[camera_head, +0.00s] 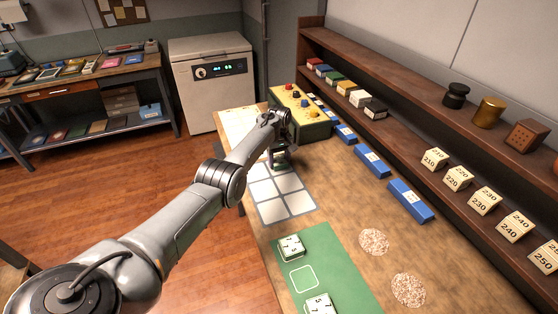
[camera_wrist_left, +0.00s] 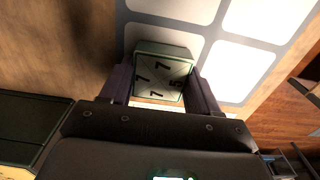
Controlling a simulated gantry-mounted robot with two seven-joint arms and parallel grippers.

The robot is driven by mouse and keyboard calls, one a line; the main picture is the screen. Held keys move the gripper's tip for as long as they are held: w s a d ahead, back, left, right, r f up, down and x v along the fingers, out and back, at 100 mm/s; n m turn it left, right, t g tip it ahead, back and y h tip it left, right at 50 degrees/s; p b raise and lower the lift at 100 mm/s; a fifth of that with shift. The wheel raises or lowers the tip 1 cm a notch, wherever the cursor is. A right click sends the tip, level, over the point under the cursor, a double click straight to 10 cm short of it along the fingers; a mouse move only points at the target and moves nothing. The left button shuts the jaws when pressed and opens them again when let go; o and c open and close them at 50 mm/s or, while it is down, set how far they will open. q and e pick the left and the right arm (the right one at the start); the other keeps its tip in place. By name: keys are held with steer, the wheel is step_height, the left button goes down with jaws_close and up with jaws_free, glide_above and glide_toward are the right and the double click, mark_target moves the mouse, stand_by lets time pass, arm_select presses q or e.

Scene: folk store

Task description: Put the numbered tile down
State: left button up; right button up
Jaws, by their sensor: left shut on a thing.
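The numbered tile (camera_wrist_left: 158,78) is a pale square block with a green edge and dark digits, 7s and a 5 among them. My left gripper (camera_wrist_left: 160,90) is shut on it, one finger on each side. In the head view my left gripper (camera_head: 280,158) is at the far end of the white-squared grid (camera_head: 284,188), pointing down. The tile lies over the grid's edge in the wrist view; I cannot tell whether it touches the surface. My right gripper is in neither view.
Two numbered tiles (camera_head: 291,247) lie on a green mat (camera_head: 335,262) nearer me. A yellow box with knobs (camera_head: 302,118) stands just behind the gripper. Blue blocks (camera_head: 372,162) line the right side below a shelf (camera_head: 400,140). Two speckled round patches (camera_head: 374,241) lie on the table.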

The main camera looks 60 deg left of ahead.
mark_target(279, 160)
arm_select(q)
steer(key=shift+f, duration=0.1)
steer(key=o, duration=1.2)
steer(key=shift+c, duration=0.2)
steer(key=shift+r, duration=0.55)
step_height(279, 160, up, 11)
steer(key=p, duration=0.3)
steer(key=shift+p, duration=0.3)
steer(key=shift+r, duration=0.2)
